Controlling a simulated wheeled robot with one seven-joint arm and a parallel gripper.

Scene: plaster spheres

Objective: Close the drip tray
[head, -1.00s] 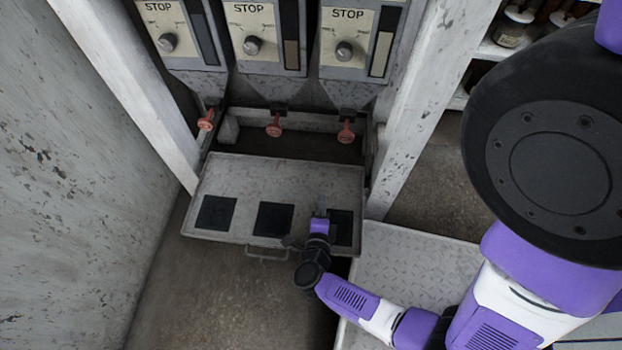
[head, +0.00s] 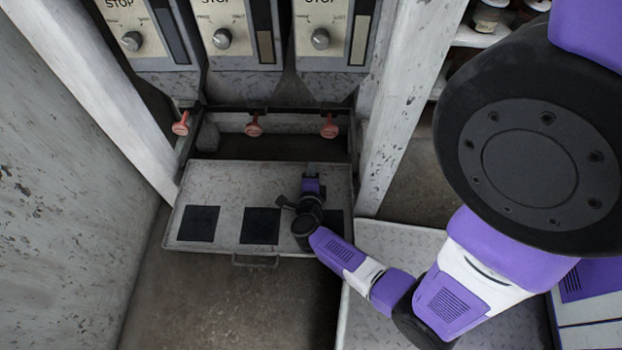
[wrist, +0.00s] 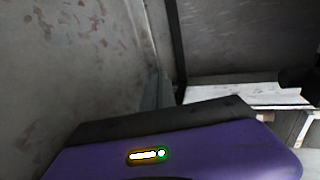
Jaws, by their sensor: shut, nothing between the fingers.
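The drip tray (head: 228,178) is a worn light-grey metal tray with black square pads, standing pulled out below the dispensers in the head view. Its wire handle (head: 255,262) hangs at the front edge, left of my wrist. My gripper (head: 311,170) is over the right part of the tray, pointing toward the back, and looks shut with nothing in it. My wrist hides part of the right pad (head: 336,222). I cannot tell whether the gripper touches the tray. The wrist view shows mostly my purple gripper body and blurred grey surfaces.
Dispensers with knobs (head: 222,38) and red taps (head: 253,126) stand behind the tray. White posts flank it on the left (head: 95,100) and right (head: 400,110). A patterned metal plate (head: 395,240) lies at the right. Bare floor (head: 200,300) is in front.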

